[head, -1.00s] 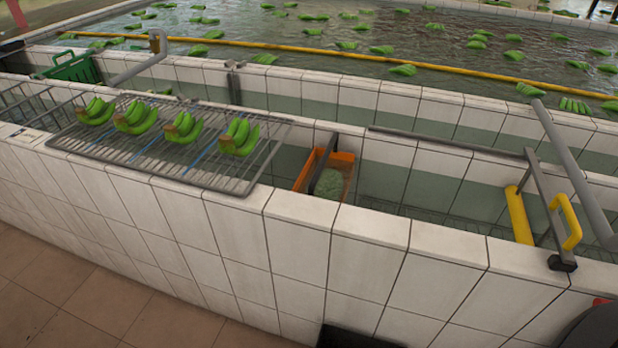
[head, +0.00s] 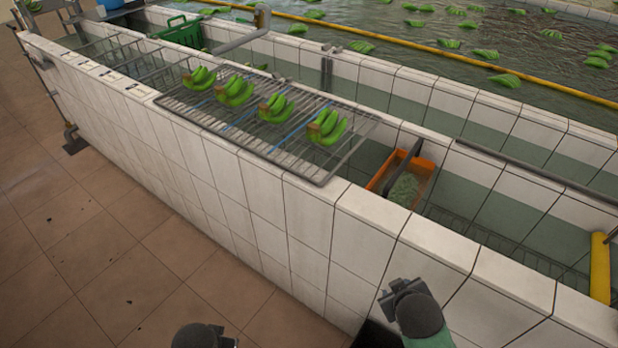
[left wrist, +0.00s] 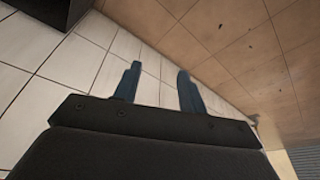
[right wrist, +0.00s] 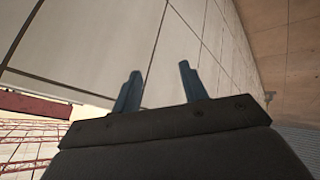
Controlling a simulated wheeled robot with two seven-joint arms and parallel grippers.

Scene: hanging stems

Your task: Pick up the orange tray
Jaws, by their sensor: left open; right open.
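The orange tray (head: 424,170) sits inside the narrow tiled trough in the head view, right of the wire rack. A dark bar crosses over it, and a pale green lump (head: 403,189) lies in it. The near tiled wall hides part of its front. My right gripper (head: 402,291) is open and empty, low outside the wall, in front of the tray and apart from it. My left gripper (head: 212,334) is at the bottom edge over the floor, farther from the tray. The left wrist view shows its two fingers (left wrist: 159,72) spread with nothing between them.
The tiled wall (head: 270,225) stands between my grippers and the trough. A wire rack (head: 300,165) holds several green banana bunches (head: 235,91). Brown tiled floor at the left is clear.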

